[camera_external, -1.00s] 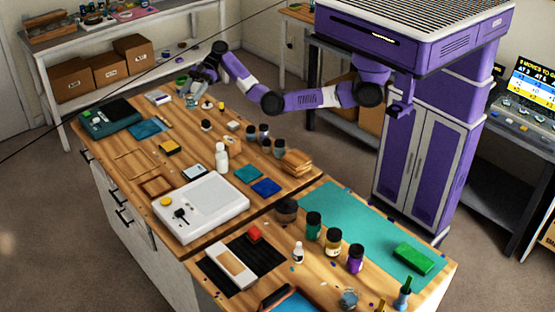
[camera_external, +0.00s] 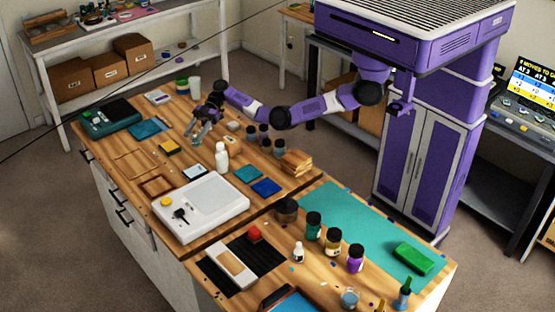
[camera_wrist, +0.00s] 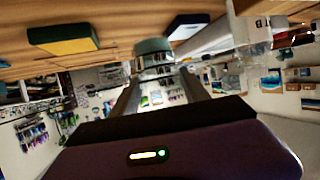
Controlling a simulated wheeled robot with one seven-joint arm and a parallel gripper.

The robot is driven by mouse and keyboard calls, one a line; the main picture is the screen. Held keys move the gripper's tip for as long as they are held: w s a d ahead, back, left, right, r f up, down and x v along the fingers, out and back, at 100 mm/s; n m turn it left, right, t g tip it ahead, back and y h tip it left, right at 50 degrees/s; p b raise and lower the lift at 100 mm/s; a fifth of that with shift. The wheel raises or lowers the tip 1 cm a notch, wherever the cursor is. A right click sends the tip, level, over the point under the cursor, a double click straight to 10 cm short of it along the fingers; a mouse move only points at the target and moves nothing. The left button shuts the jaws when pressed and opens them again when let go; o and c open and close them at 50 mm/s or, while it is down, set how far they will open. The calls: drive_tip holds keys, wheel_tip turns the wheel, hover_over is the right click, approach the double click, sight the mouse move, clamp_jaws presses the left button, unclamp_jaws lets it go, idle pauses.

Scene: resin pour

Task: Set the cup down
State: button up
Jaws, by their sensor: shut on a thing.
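My gripper (camera_external: 203,131) is over the far part of the wooden table in the external view, pointing down toward the tabletop. It is shut on a small clear, greyish cup (camera_external: 197,140). In the wrist view, the cup (camera_wrist: 154,57) sits between my two fingertips (camera_wrist: 157,72), with a grey-green band at its end by the wood. The wrist picture appears turned over, with the tabletop along its top. The cup looks roughly upright and close to the table; I cannot tell whether its base touches the wood.
A yellow-topped block (camera_external: 169,147), a pale dark-edged square (camera_external: 195,172) and a white bottle (camera_external: 222,157) stand near the gripper. Several dark-capped jars (camera_external: 264,135) are to its right. A white cup (camera_external: 194,87) and green tub (camera_external: 182,86) are behind. Bare wood lies between the block and bottle.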

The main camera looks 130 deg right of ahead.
sight(196, 143)
drive_tip(key=shift+f, duration=2.65)
drive_tip(key=shift+f+b, duration=0.2)
drive_tip(key=shift+b, duration=0.15)
drive_tip(key=o, duration=1.4)
drive_tip(key=shift+r, duration=0.1)
drive_tip(key=shift+r, duration=0.15)
drive_tip(key=b+v, duration=0.1)
drive_tip(key=v, duration=1.1)
drive_tip(key=shift+s+d, duration=0.1)
drive_tip(key=shift+d, duration=0.05)
